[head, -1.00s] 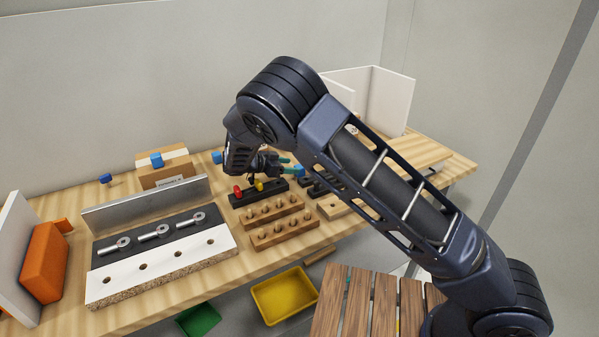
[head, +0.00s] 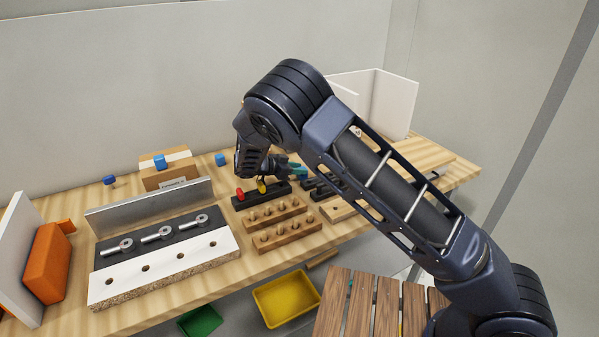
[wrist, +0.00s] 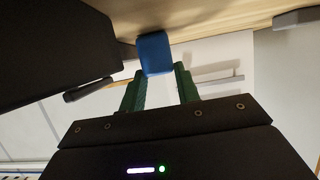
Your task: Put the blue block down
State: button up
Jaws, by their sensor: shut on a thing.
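In the wrist view, the blue block (wrist: 154,52) sits at the tips of the green fingers of my gripper (wrist: 161,74), which is shut on it. Wooden surface shows just beyond the block; I cannot tell whether the block touches it. My arm hides much of the area around the held block there.
Other blue blocks show at the back: one on the cardboard box (head: 172,180), others beside it (head: 220,159) (head: 110,180). A black holder (head: 270,198) and wooden peg racks (head: 287,235) stand near my gripper. A white panel (head: 395,103) stands at the back right.

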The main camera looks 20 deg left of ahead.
notch_tip(320, 180, up, 20)
notch_tip(320, 180, up, 15)
jog(key=n+y, duration=1.8)
jog(key=y, duration=0.1)
send_over(171, 158)
notch_tip(171, 158, down, 23)
jog(key=shift+r, duration=0.1)
jog(key=o, duration=1)
jog(key=shift+o, duration=0.2)
